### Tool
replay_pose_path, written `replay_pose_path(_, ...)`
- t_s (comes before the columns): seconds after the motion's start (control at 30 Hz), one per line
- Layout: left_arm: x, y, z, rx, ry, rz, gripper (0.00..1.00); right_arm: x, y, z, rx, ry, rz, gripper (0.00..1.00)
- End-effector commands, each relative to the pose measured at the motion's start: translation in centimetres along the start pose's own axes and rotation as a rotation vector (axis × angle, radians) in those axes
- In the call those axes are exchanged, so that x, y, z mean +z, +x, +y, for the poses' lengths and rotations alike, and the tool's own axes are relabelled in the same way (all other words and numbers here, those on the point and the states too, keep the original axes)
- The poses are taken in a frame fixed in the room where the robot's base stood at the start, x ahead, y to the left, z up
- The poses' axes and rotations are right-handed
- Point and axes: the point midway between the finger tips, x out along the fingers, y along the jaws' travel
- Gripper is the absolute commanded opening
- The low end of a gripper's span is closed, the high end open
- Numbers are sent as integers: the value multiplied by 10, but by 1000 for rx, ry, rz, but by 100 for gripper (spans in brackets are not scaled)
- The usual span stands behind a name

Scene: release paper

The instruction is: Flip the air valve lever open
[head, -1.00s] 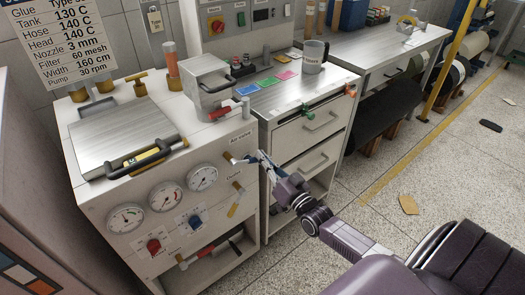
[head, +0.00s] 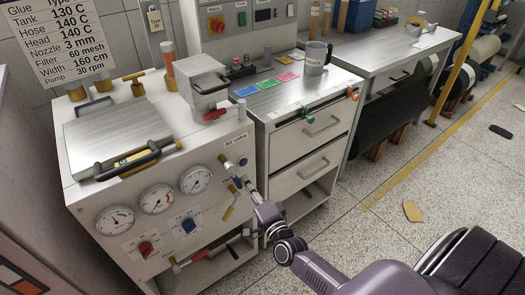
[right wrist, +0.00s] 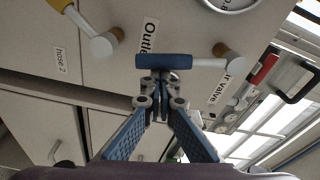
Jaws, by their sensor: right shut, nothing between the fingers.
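The air valve lever has a brass pivot (right wrist: 228,50), a pale stem and a blue handle (right wrist: 164,62) in the right wrist view. In the head view its pivot (head: 227,163) is on the white machine's front, under the "Air valve" label, and the stem slants downward. My right gripper (right wrist: 158,84) is shut, its fingertips together right at the blue handle with nothing between them. Whether they touch it I cannot tell. In the head view the right gripper (head: 241,184) is close to the panel, covering part of the lever. My left gripper is out of view.
A yellow-handled outlet lever (head: 229,209) is just below the gripper. Gauges (head: 157,199) and a red and a blue knob (head: 188,226) are to the left. A drawer cabinet (head: 305,165) stands close on the right. The floor beyond is mostly clear.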

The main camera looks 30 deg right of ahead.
Motion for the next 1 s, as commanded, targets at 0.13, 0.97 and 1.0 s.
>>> replay_pose_path(0.13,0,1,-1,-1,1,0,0,12,-2,3,17,103,-3,0)
replay_pose_path(0.97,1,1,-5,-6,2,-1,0,28,-4,4,40,264,-5,0)
replay_pose_path(1.0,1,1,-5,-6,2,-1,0,28,-4,4,40,264,-5,0)
